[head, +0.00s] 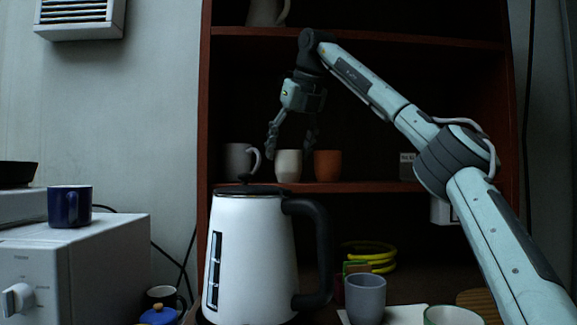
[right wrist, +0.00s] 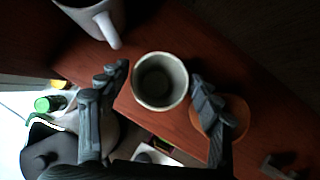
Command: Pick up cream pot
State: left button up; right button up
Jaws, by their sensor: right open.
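The cream pot (head: 288,166) stands upright on the middle shelf, between a grey mug and an orange pot. In the right wrist view the cream pot (right wrist: 160,104) is seen from above, its round mouth open and empty-looking. My right gripper (head: 291,145) is open and points down just above the pot. In the right wrist view my right gripper (right wrist: 160,83) has one finger on each side of the pot, with gaps visible between pot and fingers. I cannot tell how far the fingertips are above the rim. My left gripper is out of view.
The orange pot (head: 328,165) stands close right of the cream pot, partly behind a finger in the wrist view. The grey mug (head: 238,160) is left, its handle towards the pot. A white kettle (head: 250,250) stands in front, below. The upper shelf (head: 400,38) is overhead.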

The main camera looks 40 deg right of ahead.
aim_at(285, 166)
jog(key=x, duration=0.4)
jog(key=shift+w+f, duration=0.2)
jog(key=shift+f, duration=0.15)
jog(key=shift+c, duration=0.2)
jog(key=c, duration=1)
